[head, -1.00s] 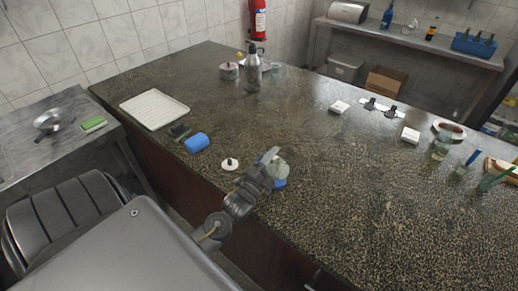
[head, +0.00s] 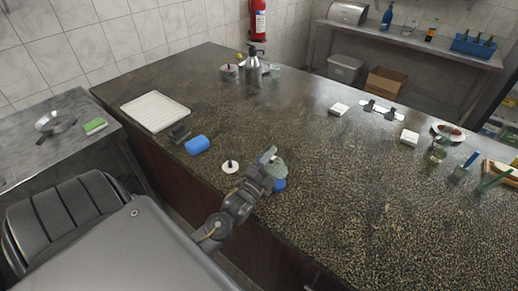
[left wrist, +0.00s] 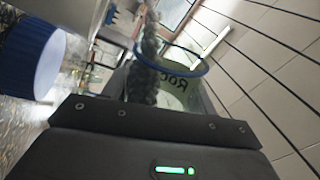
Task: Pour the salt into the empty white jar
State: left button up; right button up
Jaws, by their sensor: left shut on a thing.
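My left gripper (head: 269,160) is shut on a clear glass jar (head: 279,170) above the near counter edge. In the left wrist view the glass jar (left wrist: 178,82) has a blue rim and lettering that starts "Roc". It is tilted, and grey, grainy material shows as a dark band at it; I cannot tell whether it is falling out. A blue-and-white round container (left wrist: 48,65) is at the left of that view; its inside is not clear. In the head view a blue piece (head: 279,185) shows just below the glass jar, mostly hidden. My right gripper is not in view.
A white lid with a dark knob (head: 230,166) lies left of the gripper. A blue cylinder (head: 197,145) and a white ribbed tray (head: 155,110) are farther left. A metal bottle (head: 253,72) stands at the back. The middle of the counter (head: 330,165) is clear.

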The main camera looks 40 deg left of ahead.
pick_arm(q)
jog(key=shift+a+r+n+p, duration=0.2)
jog(key=shift+r+n+p, duration=0.45)
jog(key=shift+p, duration=0.1)
dwell(1.1)
jog(key=shift+a+r+n+y, duration=0.1)
jog(key=shift+a+n+y, duration=0.05)
jog(key=shift+n+y, duration=0.2)
dwell(0.7)
